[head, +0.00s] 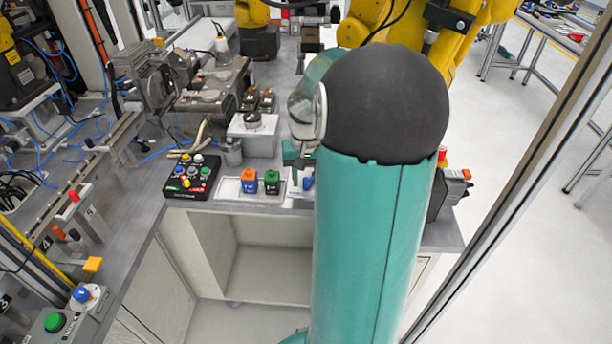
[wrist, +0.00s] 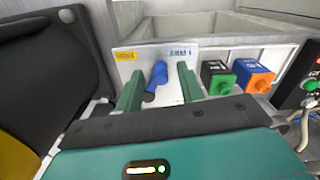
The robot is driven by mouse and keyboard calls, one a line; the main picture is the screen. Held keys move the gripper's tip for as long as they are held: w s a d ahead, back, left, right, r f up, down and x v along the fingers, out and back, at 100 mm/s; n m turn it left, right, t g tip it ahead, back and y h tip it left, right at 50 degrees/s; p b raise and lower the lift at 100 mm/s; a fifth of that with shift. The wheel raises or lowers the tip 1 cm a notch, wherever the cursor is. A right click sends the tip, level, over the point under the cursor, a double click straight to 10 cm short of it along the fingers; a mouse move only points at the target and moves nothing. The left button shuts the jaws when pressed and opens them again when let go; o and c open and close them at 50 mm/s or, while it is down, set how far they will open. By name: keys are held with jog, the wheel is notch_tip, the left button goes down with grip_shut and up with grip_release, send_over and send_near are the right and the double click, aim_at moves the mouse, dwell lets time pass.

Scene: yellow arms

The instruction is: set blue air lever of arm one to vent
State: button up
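The blue air lever (wrist: 156,80) stands out from a white plate (wrist: 208,49) in the wrist view. The plate bears a yellow label at its left and small dark lettering at its right. My gripper (wrist: 159,88) is open, with one green finger on each side of the lever and a visible gap to each. In the head view a bit of the blue lever (head: 308,183) shows below my gripper (head: 297,160), at the right end of the row of blocks. My own arm hides most of that spot there.
An orange block (head: 249,181) and a green block (head: 271,182) stand left of the lever in the head view. A black button box (head: 192,177) is farther left. In the wrist view a dark padded object (wrist: 45,65) is close on the left.

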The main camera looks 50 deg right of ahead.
grip_shut()
jog(key=shift+s+d+n, duration=0.15)
jog(key=shift+s+n, duration=0.15)
jog(key=shift+n, duration=0.4)
jog(key=shift+s+d+n, duration=0.1)
jog(key=shift+s+n, duration=0.2)
jog(key=shift+n, duration=0.4)
jog(key=shift+s+d+n, duration=0.2)
jog(key=shift+s+n, duration=0.1)
jog(key=shift+n, duration=0.45)
jog(key=shift+s+d+n, duration=0.2)
jog(key=shift+s+n, duration=0.05)
jog(key=shift+n, duration=0.5)
grip_release()
notch_tip(320, 180, up, 14)
